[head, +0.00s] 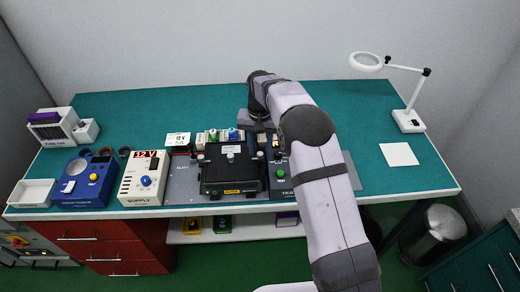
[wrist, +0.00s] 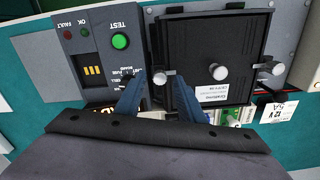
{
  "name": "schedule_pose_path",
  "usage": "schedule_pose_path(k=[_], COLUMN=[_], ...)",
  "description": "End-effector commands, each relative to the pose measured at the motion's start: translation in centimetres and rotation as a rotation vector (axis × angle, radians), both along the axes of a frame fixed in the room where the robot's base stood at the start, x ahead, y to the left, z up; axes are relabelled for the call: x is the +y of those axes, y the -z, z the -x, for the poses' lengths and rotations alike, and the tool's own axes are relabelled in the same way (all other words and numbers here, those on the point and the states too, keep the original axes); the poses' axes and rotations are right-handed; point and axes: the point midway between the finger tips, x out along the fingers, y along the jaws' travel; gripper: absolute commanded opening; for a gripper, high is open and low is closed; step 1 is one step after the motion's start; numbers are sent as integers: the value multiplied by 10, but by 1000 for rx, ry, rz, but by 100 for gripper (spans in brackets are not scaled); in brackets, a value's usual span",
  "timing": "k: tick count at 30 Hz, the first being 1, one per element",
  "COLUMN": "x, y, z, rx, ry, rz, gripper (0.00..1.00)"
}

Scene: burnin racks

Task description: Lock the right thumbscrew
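The black unit (wrist: 210,40) lies in its bay, and its top also shows in the head view (head: 222,172). The right thumbscrew (wrist: 159,77), a small pale knob, is at the unit's edge beside the TEST panel, on the left of the turned-round wrist view. My gripper (wrist: 159,92) is open, with one blue finger on each side of this thumbscrew. I cannot tell whether either finger touches it. The other thumbscrew (wrist: 277,68) sits at the opposite edge with a dark tab.
The TEST panel (wrist: 95,45) with a green button stands close beside the fingers. A pale round knob (wrist: 219,73) rises from the unit's lid. A supply box (head: 143,180) and a blue meter box (head: 86,183) stand left. The bench's right side is mostly clear.

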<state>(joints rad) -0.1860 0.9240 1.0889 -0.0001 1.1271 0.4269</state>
Motion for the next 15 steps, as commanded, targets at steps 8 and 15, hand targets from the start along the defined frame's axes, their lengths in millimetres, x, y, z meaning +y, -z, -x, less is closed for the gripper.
schedule_pose_path(k=[8, 15], x=[0, 0], y=[-34, -61], z=[-1, -1], rx=[-5, -4], ry=[0, 0], rz=[-1, -1], gripper=[35, 35])
